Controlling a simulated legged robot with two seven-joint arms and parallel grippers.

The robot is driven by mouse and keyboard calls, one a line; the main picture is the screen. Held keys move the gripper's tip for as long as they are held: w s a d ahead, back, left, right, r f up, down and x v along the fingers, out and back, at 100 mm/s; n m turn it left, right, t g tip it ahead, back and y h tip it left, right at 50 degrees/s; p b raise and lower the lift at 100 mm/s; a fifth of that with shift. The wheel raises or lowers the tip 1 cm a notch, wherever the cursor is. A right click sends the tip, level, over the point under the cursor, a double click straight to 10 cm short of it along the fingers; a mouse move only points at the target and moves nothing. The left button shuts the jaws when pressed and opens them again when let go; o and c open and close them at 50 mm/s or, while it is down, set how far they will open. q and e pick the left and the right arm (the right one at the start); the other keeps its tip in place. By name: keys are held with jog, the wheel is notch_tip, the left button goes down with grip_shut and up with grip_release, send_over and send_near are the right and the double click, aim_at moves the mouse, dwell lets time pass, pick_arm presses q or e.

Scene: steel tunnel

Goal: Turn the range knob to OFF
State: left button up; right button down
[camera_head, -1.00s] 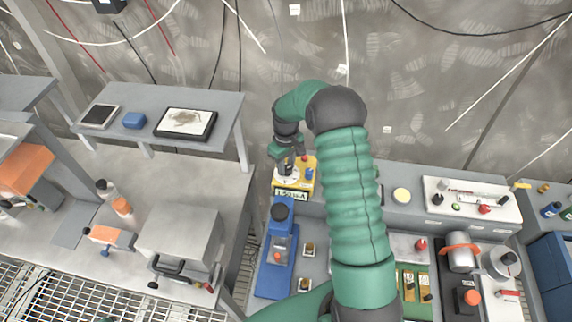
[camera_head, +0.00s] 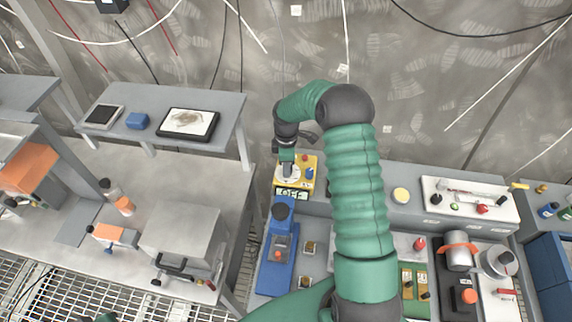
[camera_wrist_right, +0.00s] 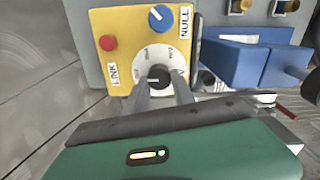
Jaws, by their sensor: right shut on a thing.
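The yellow meter box (camera_head: 308,163) stands on the grey bench behind the blue device. Its display (camera_head: 291,194) reads OFF. In the right wrist view, the box's yellow face (camera_wrist_right: 117,49) shows a white dial (camera_wrist_right: 150,54) with a black range knob (camera_wrist_right: 152,76), a blue NULL knob (camera_wrist_right: 160,17) and a red LINK button (camera_wrist_right: 107,43). My right gripper (camera_head: 287,168) reaches down over the dial. Its fingers (camera_wrist_right: 158,88) are shut on the range knob, one on each side. My left gripper is not in view.
A blue device (camera_head: 276,255) stands close in front of the meter. A white panel with switches (camera_head: 465,188) and a metal cup (camera_head: 457,260) are to the right. The left table holds a tablet (camera_head: 187,123) and a grey metal box (camera_head: 180,240).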

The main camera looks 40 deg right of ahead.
jog(key=shift+w+d+r+n, duration=0.2)
jog(key=shift+r+n, duration=0.05)
jog(key=shift+n, duration=0.25)
jog(key=c, duration=1.3)
grip_release()
jog(key=shift+o, duration=1.2)
jog(key=shift+s+f, duration=0.1)
jog(key=shift+f, duration=0.05)
notch_tip(320, 180, up, 17)
jog(key=b, duration=0.3)
jog(key=shift+f, duration=0.15)
